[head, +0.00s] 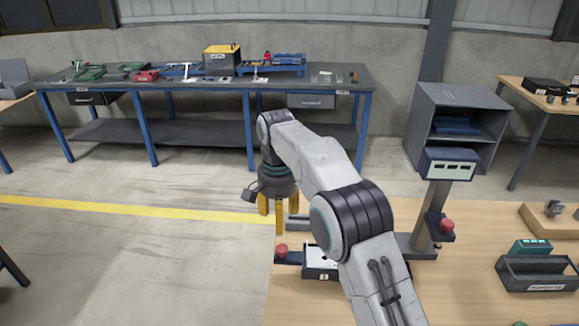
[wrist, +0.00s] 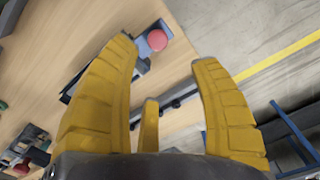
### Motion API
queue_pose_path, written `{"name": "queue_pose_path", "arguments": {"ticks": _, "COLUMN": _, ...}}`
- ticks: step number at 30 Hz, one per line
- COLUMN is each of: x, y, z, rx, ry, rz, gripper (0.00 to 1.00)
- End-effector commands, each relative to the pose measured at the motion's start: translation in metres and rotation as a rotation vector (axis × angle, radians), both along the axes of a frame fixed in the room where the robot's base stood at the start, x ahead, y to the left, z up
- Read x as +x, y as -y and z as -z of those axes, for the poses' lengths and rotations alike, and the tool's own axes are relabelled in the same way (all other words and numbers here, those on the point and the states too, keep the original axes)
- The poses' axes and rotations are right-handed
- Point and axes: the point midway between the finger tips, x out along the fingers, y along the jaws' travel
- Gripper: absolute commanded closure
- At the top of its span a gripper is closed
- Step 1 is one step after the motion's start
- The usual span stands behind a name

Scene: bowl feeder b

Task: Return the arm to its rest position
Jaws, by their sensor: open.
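My gripper (head: 275,212) hangs downward at the left end of the wooden table in the head view, its yellow fingers apart. In the wrist view my gripper (wrist: 165,85) is open, with nothing between its fingers. My arm bends up from the front and down to the gripper, and it covers part of the fixture on the table. A red button on a dark block (head: 281,248) is just below the gripper in the head view. The red button (wrist: 157,40) also shows beyond the fingers in the wrist view.
The wooden table (head: 460,285) carries an upright post with a display box (head: 449,164), a second red button (head: 447,225), and a dark labelled bin (head: 537,275) at right. A blue-legged workbench (head: 200,84) with tools stands behind. Open floor (head: 120,255) lies to the left.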

Motion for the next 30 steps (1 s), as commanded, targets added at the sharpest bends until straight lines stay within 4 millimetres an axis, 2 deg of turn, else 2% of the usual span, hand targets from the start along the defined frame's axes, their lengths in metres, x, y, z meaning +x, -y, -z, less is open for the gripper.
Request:
{"name": "queue_pose_path", "arguments": {"ticks": 7, "x": 0.003, "y": -0.001, "z": 0.0, "rx": 0.005, "ry": 0.012, "rz": -0.095, "gripper": 0.43}}
{"name": "queue_pose_path", "arguments": {"ticks": 12, "x": 0.019, "y": -0.01, "z": 0.0, "rx": 0.03, "ry": 0.085, "rz": -0.273, "gripper": 0.43}}
{"name": "queue_pose_path", "arguments": {"ticks": 14, "x": 0.021, "y": -0.01, "z": 0.009, "rx": 0.029, "ry": 0.094, "rz": -0.347, "gripper": 0.43}}
{"name": "queue_pose_path", "arguments": {"ticks": 16, "x": 0.016, "y": -0.008, "z": 0.027, "rx": 0.021, "ry": 0.077, "rz": -0.428, "gripper": 0.43}}
{"name": "queue_pose_path", "arguments": {"ticks": 21, "x": -0.008, "y": 0.004, "z": 0.071, "rx": 0.0, "ry": -0.002, "rz": -0.568, "gripper": 0.43}}
{"name": "queue_pose_path", "arguments": {"ticks": 24, "x": -0.03, "y": 0.015, "z": 0.087, "rx": -0.006, "ry": -0.047, "rz": -0.64, "gripper": 0.43}}
{"name": "queue_pose_path", "arguments": {"ticks": 30, "x": -0.077, "y": 0.044, "z": 0.086, "rx": -0.006, "ry": -0.092, "rz": -0.751, "gripper": 0.43}}
